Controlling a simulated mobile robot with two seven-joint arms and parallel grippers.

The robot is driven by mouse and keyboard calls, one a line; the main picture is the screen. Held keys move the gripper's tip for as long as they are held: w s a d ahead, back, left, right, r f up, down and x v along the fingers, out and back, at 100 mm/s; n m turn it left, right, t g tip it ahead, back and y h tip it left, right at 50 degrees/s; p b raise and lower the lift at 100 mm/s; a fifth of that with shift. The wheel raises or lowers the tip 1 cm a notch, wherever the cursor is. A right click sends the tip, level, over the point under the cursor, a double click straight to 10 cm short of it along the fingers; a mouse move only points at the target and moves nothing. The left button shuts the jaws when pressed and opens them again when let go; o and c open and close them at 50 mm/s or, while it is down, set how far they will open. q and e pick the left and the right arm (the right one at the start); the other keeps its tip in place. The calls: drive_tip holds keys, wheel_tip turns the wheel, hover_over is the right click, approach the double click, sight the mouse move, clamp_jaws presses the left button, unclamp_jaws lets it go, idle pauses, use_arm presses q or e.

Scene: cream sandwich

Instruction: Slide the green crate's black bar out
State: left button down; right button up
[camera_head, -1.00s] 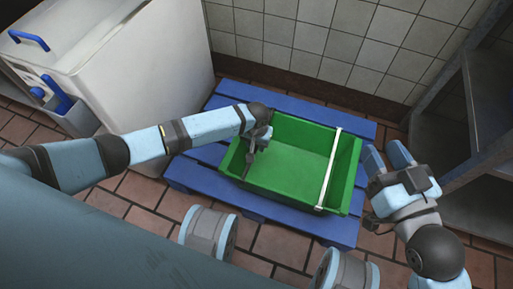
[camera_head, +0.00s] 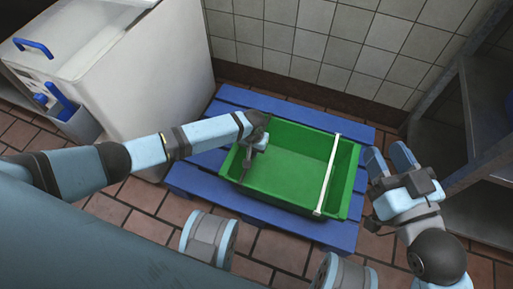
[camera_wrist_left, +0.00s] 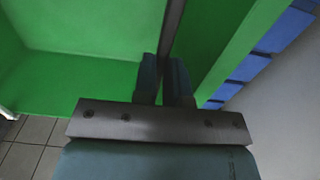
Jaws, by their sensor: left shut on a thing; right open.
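The green crate (camera_head: 297,174) stands on a blue pallet, with a white bar (camera_head: 327,176) across its right part. The black bar (camera_head: 245,169) lies across the crate's left part; it also shows in the left wrist view (camera_wrist_left: 173,28), running up from between the fingers. My left gripper (camera_head: 260,144) is shut on the black bar near its far end at the crate's left side. The fingers (camera_wrist_left: 166,82) hide part of the bar. My right gripper (camera_head: 389,160) is open and empty, to the right of the crate.
The blue pallet (camera_head: 197,182) lies on a brown tiled floor. A metal shelf unit (camera_head: 462,130) is at the right, close to my right gripper. A tiled wall (camera_head: 330,50) closes the back.

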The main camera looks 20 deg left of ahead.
use_arm(q)
drive_tip(key=a+p, duration=0.3)
drive_tip(key=shift+a, duration=0.1)
use_arm(e)
drive_tip(key=r+m, duration=0.1)
drive_tip(key=s+r+m, duration=0.1)
drive_tip(key=shift+s+r+t, duration=0.2)
drive_tip(key=shift+r+t, duration=0.1)
use_arm(q)
drive_tip(key=c, duration=1.2)
unclamp_jaws()
drive_tip(key=shift+o, duration=0.2)
